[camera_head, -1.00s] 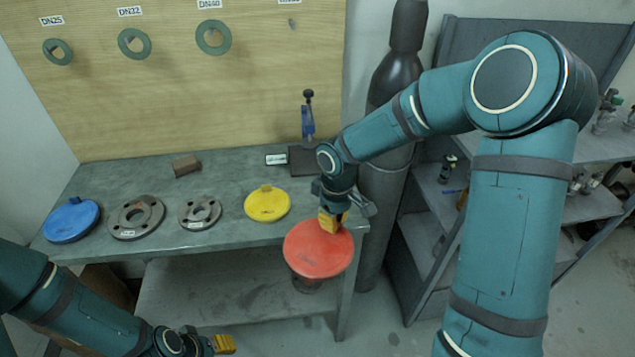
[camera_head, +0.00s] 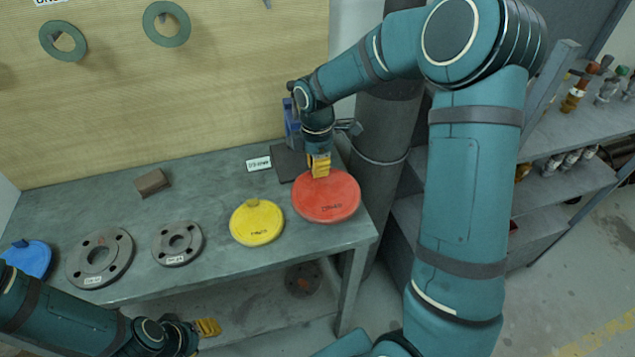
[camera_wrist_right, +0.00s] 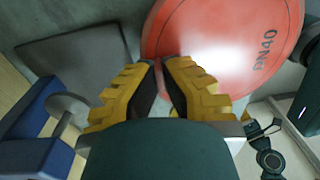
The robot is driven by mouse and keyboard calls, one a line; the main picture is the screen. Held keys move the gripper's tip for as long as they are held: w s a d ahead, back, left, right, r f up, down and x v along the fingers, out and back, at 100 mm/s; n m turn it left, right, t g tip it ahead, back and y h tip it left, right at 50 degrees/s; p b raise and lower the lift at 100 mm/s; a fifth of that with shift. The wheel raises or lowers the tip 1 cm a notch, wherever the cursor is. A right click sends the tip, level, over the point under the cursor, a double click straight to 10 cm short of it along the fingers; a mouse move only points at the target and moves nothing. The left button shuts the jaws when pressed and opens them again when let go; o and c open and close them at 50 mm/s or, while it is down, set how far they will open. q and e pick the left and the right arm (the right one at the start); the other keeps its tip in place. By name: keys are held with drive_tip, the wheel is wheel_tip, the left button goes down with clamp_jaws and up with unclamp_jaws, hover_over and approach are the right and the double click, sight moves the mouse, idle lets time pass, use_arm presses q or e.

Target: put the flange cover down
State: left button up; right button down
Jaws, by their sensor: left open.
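The red flange cover (camera_head: 327,198), marked DN40, is at the right end of the grey bench (camera_head: 215,205). It lies flat at about bench height; I cannot tell whether it touches the top. My right gripper (camera_head: 319,172) is at the cover's back edge, shut on it; the grip point is hidden by the fingers. In the right wrist view the yellow fingertips (camera_wrist_right: 162,64) meet at the rim of the red cover (camera_wrist_right: 225,45). My left gripper (camera_head: 208,327) is open and empty, low in front of the bench.
A yellow cover (camera_head: 257,222) lies just left of the red one. Two grey flanges (camera_head: 177,243) and a blue cover (camera_head: 28,258) lie further left. A dark pad (camera_head: 287,162) and a blue tool (camera_head: 292,122) are behind. A dark cylinder (camera_head: 382,150) stands at the right.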

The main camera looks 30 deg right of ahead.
drive_tip(key=shift+f+b, duration=0.35)
drive_tip(key=shift+f, duration=1.9)
drive_tip(key=c, duration=1.1)
unclamp_jaws()
drive_tip(key=shift+w+f, duration=0.1)
drive_tip(key=shift+c, duration=0.2)
drive_tip(key=r, duration=0.4)
drive_tip(key=r+p, duration=0.1)
drive_tip(key=r, duration=0.3)
drive_tip(key=r+p, duration=0.1)
drive_tip(key=r, duration=0.3)
drive_tip(key=shift+w+r, duration=0.15)
drive_tip(key=shift+w, duration=0.15)
